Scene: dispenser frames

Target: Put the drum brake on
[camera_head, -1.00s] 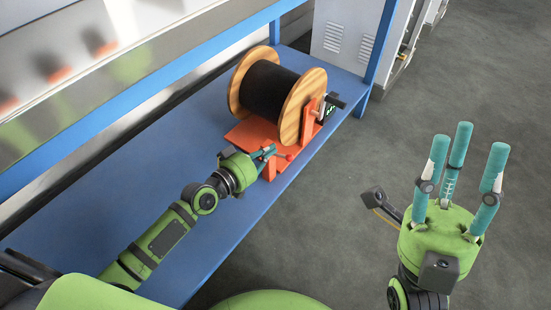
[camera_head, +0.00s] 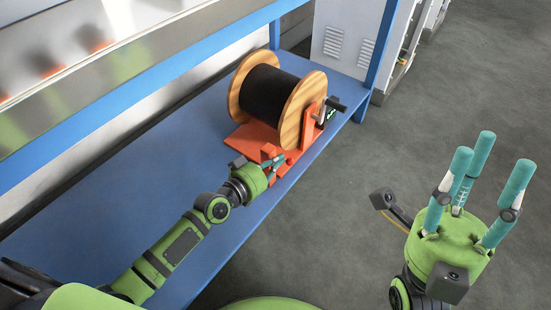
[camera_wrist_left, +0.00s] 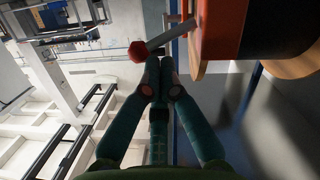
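The cable drum has a dark winding (camera_head: 268,94) between wooden flanges and sits in an orange stand (camera_head: 245,138) on the blue bench. In the left wrist view, the brake lever is a grey rod (camera_wrist_left: 172,34) with a red knob (camera_wrist_left: 138,51) at its end, beside the orange stand. My left gripper (camera_head: 275,161) is at the stand's front side. In the left wrist view its fingertips (camera_wrist_left: 160,65) are drawn together just beside the knob; whether they touch it I cannot tell. My right gripper (camera_head: 484,170) is open and empty, its fingers pointing up.
The blue bench (camera_head: 110,185) is clear left of the drum. A blue shelf rail (camera_head: 140,77) runs above it. A dark crank handle (camera_head: 333,104) sticks out right of the drum. A grey cabinet (camera_head: 345,40) stands behind. Open floor (camera_head: 420,130) lies to the right.

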